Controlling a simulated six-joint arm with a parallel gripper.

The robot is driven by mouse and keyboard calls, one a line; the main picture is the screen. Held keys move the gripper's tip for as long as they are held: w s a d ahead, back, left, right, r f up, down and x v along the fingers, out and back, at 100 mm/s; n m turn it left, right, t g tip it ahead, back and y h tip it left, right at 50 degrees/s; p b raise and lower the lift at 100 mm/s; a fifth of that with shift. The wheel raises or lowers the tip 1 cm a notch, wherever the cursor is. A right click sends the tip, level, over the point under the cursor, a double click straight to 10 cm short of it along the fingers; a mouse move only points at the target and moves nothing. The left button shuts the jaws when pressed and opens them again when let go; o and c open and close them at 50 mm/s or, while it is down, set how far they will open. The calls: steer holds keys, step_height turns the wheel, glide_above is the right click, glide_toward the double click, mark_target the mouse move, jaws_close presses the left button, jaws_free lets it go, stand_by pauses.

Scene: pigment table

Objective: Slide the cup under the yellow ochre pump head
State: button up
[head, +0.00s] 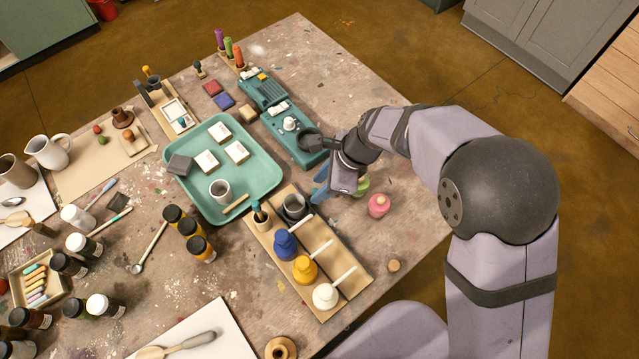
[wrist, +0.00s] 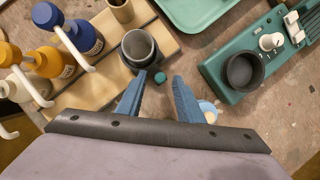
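The grey cup (head: 294,206) stands upright at the far end of a wooden pump stand (head: 345,262), beside the blue pump bottle (head: 285,245). The yellow ochre pump (head: 304,268) is the middle of three bottles, with a white nozzle reaching out over the stand's lane. The cup is short of that nozzle, near the blue pump's. In the wrist view the cup (wrist: 139,47) is empty inside and lies just beyond my gripper's (wrist: 158,82) blue fingertips. The fingers are spread apart with no cup between them. The yellow pump (wrist: 50,62) shows at the left there.
A white pump bottle (head: 325,295) is at the near end of the stand. A wooden pot with a brush (head: 259,216) is beside the cup.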

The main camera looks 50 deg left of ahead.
steer(key=shift+s+a+f, duration=0.1)
steer(key=shift+a+f, duration=0.05)
steer(key=shift+f, duration=0.3)
jaws_close()
steer(key=d+b, duration=0.1)
steer(key=d, duration=1.2)
steer(key=shift+d, duration=0.15)
jaws_free()
steer(key=shift+r, duration=0.1)
